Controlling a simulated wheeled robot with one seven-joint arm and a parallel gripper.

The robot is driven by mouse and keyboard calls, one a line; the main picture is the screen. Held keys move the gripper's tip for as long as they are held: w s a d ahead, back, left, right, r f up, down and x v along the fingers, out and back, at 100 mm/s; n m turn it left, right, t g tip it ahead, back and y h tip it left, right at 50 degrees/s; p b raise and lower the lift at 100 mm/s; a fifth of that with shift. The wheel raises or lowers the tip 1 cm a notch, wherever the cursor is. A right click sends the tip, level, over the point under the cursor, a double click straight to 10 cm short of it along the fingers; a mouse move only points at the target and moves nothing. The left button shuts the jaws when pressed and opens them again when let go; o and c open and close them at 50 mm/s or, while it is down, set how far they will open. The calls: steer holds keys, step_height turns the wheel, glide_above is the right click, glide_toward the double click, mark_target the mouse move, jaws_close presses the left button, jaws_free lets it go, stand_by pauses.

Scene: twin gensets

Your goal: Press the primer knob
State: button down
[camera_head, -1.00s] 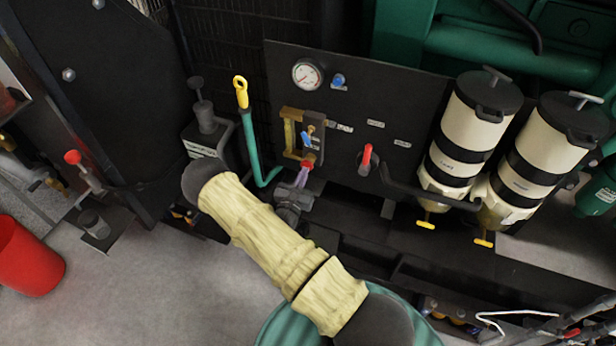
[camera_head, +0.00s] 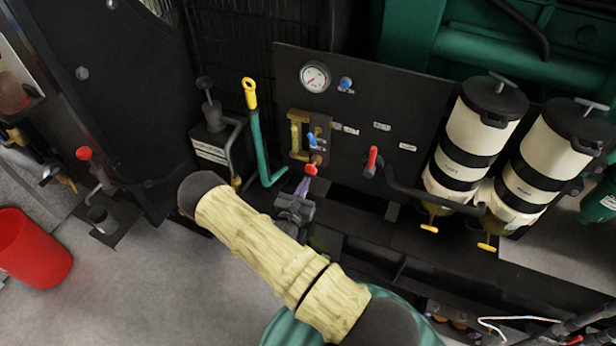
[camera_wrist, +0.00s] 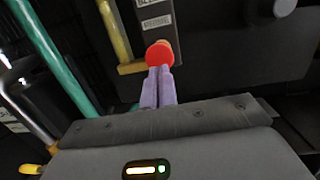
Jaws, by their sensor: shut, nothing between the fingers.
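The primer knob (camera_head: 311,170) appears to be the small red round knob low on the black panel, below the blue lever. In the wrist view the red knob (camera_wrist: 159,53) sits straight beyond my fingertips, beneath a pale label too blurred to read surely. My gripper (camera_head: 306,181) has its purple fingers shut together and empty, pointing at the knob. In the wrist view my gripper (camera_wrist: 160,70) overlaps the knob's lower edge. I cannot tell whether the tips touch it or stop just short.
A yellow-framed sight glass (camera_head: 296,135) and a blue lever (camera_head: 312,140) are close above the knob. A red-handled valve (camera_head: 372,160) is to the right. A green pipe with a yellow ring handle (camera_head: 249,92) stands at left. Two cream filters (camera_head: 475,130) stand farther right.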

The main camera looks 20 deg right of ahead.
steer(key=b+v, duration=0.1)
steer(key=v, duration=0.8)
steer(key=shift+s+a, duration=0.15)
steer(key=shift+s, duration=0.25)
steer(key=shift+w+f, duration=0.1)
steer(key=shift+w, duration=0.05)
